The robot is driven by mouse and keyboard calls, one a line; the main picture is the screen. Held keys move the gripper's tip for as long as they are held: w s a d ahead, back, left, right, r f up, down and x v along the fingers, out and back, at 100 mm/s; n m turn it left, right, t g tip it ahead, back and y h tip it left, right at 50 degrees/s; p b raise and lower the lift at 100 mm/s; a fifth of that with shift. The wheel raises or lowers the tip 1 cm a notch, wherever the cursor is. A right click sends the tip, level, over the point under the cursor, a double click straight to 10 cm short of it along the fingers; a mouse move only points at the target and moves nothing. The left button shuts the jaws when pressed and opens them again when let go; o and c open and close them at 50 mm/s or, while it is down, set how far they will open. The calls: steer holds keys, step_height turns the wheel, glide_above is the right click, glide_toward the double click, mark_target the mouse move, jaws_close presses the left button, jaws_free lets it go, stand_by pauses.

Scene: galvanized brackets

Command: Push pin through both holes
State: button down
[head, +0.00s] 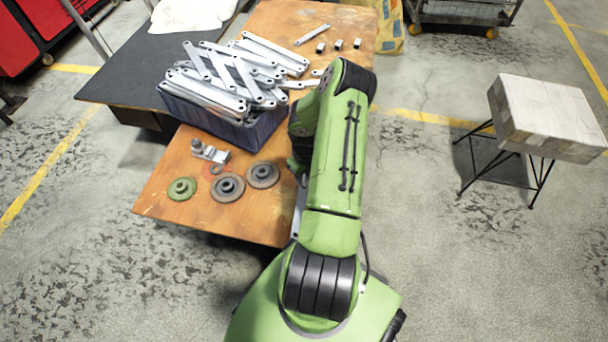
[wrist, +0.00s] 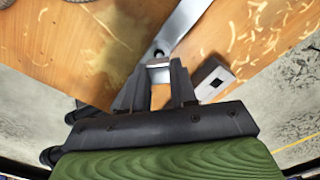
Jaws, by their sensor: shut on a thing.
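In the wrist view, my gripper (wrist: 157,66) is shut on a small silver metal piece (wrist: 158,73). Its shape is mostly hidden by the fingers, so I cannot tell for sure that it is the pin. Just beyond the fingertips lies a flat grey bracket (wrist: 182,24), with a dark round hole near its close end. I cannot tell whether the held piece touches the bracket. A second hole lined up with this one cannot be made out. In the head view, my arm hides the gripper and the held piece.
A small block with a square opening (wrist: 213,80) lies right of the fingers. A blue-grey bin (head: 225,132) heaped with brackets (head: 235,75) stands on the wooden table (head: 165,188). Round flanged parts (head: 227,186) lie in front. Another bracket (head: 312,35) and small blocks (head: 338,44) lie at the back.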

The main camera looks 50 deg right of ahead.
steer(key=shift+f, duration=1.7)
steer(key=c, duration=0.8)
jaws_free()
steer(key=shift+r, duration=0.1)
step_height(320, 180, up, 16)
steer(key=p, duration=0.5)
steer(key=shift+f+p, duration=0.25)
steer(key=shift+p, duration=0.05)
